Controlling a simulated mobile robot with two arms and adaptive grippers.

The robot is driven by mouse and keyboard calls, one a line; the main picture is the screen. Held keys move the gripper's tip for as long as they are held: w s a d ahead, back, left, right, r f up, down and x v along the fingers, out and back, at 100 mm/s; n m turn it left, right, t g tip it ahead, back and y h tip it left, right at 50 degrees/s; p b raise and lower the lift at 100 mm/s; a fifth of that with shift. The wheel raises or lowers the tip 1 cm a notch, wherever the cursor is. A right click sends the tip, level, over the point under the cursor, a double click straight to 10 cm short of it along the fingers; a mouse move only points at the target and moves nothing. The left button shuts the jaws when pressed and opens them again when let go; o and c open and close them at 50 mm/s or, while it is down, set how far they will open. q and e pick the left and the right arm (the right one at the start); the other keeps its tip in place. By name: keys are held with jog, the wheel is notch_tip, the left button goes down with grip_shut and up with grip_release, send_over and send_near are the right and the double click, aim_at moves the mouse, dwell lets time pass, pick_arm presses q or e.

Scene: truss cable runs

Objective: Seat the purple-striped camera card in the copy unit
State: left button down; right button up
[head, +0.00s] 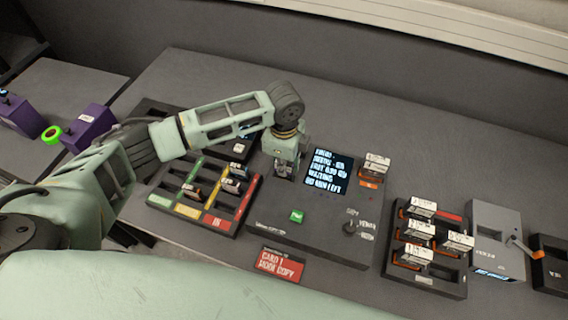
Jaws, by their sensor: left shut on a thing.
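The copy unit (310,232) is a dark grey box with a lit text screen (330,172), a green button (297,216) and a dial (351,227). My left gripper (285,172) points down over its left part, beside the screen. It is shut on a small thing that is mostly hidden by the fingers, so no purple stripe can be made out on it. I cannot tell whether that thing is in a slot. A white-topped card with an orange base (374,169) stands at the unit's right back. My right gripper is not in view.
A tray (213,222) with green, yellow and red lanes holds several cards at the left. A dark tray (438,281) at the right holds several white-topped cards. Beyond it stands a grey box (493,247) with an orange lever. A red sign (279,264) lies in front.

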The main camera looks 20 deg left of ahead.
pick_arm(q)
jog(key=shift+f, duration=0.3)
jog(key=shift+f, duration=0.4)
dwell(0.8)
jog(key=c, duration=1.7)
grip_release()
jog(key=o, duration=0.3)
